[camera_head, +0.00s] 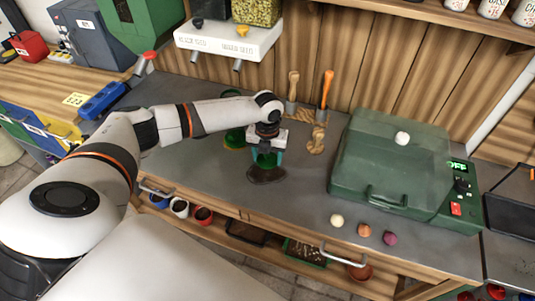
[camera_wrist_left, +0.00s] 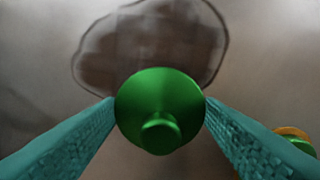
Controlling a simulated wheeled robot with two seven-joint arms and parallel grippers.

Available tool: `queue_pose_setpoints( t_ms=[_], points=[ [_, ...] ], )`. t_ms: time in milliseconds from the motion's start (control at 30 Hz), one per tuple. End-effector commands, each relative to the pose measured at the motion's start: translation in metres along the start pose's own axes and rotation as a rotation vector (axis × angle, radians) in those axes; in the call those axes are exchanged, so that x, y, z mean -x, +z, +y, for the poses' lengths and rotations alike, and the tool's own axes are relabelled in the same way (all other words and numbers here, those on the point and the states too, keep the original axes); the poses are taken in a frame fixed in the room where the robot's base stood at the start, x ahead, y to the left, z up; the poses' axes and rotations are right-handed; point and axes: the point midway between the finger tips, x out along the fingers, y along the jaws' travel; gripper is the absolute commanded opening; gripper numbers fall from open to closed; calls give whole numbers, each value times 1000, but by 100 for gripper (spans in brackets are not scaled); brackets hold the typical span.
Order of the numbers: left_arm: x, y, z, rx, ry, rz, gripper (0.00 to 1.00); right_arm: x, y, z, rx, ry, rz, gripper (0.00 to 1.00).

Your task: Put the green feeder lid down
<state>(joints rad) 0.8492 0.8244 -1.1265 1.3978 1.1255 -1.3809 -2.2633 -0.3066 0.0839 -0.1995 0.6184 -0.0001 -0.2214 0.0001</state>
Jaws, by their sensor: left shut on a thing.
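My left gripper (camera_head: 267,157) is over the grey counter, fingers pointing down. Its two teal fingers are shut on the green feeder lid (camera_wrist_left: 160,108), a round shiny lid with a small knob, seen between the fingertips in the left wrist view. A dark, irregular patch (camera_head: 267,176) lies on the counter just below the gripper; it also shows beyond the lid in the left wrist view (camera_wrist_left: 150,45). I cannot tell how far the lid is above the counter. A green round object (camera_head: 234,138) stands left of the gripper, partly hidden by my arm. My right gripper is not in view.
A green machine (camera_head: 385,170) with a handle fills the counter's right side, with three small balls (camera_head: 363,230) before it. Counter between the gripper and machine is clear.

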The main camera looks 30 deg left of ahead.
Motion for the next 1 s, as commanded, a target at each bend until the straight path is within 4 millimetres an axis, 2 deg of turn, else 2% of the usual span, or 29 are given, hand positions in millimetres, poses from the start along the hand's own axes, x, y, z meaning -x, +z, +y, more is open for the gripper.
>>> queue_pose_setpoints(
  t_ms=[300,333,433,767,867,1000],
  points=[
    [-4,0,0,0,1,0,38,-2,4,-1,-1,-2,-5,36],
    [-3,0,0,0,1,0,65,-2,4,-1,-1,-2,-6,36],
    [-3,0,0,0,1,0,81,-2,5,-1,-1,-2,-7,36],
    [1,0,0,0,1,2,82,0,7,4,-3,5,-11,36],
    [9,-1,1,0,3,4,82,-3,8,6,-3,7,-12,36],
    [34,-2,1,-1,4,5,82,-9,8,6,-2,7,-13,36]
  ],
)
